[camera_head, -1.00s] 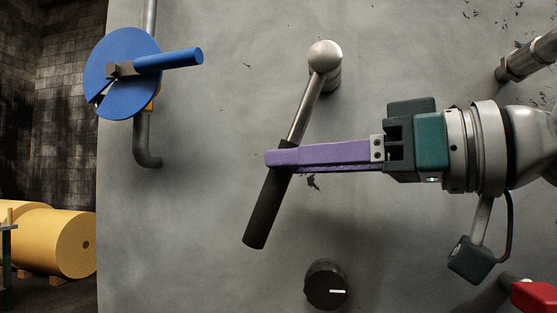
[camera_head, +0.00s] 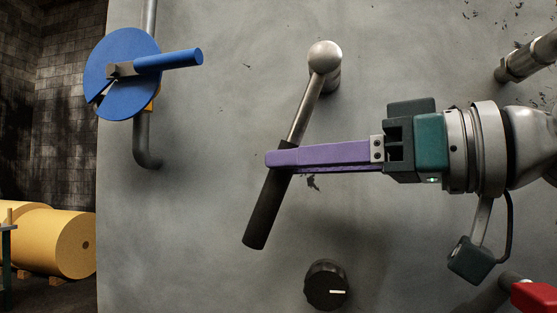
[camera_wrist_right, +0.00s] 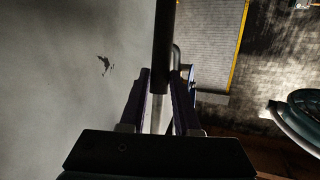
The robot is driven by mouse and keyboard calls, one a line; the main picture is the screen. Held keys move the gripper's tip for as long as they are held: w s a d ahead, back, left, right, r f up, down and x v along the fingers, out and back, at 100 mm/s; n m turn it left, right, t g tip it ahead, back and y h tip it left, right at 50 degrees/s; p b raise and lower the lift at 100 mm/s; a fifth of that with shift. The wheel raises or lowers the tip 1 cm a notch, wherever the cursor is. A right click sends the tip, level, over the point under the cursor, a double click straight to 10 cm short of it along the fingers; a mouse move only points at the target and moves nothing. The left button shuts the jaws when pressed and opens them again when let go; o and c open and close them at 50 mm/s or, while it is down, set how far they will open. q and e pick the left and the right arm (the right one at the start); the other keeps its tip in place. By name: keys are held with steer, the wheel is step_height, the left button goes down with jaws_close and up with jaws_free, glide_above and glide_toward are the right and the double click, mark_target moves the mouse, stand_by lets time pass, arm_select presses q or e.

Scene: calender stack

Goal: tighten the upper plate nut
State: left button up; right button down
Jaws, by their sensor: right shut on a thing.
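A metal lever (camera_head: 304,112) with a round head and a long black grip (camera_head: 265,215) stands out from the grey panel and slants down to the left. My right gripper (camera_head: 274,158) comes in from the right, its purple fingers closed across the upper end of the black grip. In the right wrist view the dark bar of the black grip (camera_wrist_right: 164,40) passes between the two fingers. I cannot make out a separate plate nut in either view. My left gripper is not in view.
A blue slotted disc with a handle (camera_head: 122,74) is at upper left, by a grey pipe (camera_head: 142,140). A black knob (camera_head: 326,285) sits below the lever. A red part (camera_head: 537,297) is at lower right. Yellow rolls (camera_head: 62,243) lie at far left.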

stand_by(0.4)
steer(key=shift+a+y+b, duration=0.35)
steer(key=shift+y+b, duration=0.05)
steer(key=shift+b, duration=0.35)
steer(key=shift+w+r, duration=0.1)
steer(key=shift+a+t, duration=0.1)
steer(key=shift+t, duration=0.2)
steer(key=shift+w+a+m+y+b, duration=0.1)
steer(key=shift+a+m+y+b, duration=0.2)
steer(key=shift+b, duration=0.5)
steer(key=shift+a+r, duration=0.1)
steer(key=shift+r, duration=0.05)
steer(key=shift+t, duration=0.3)
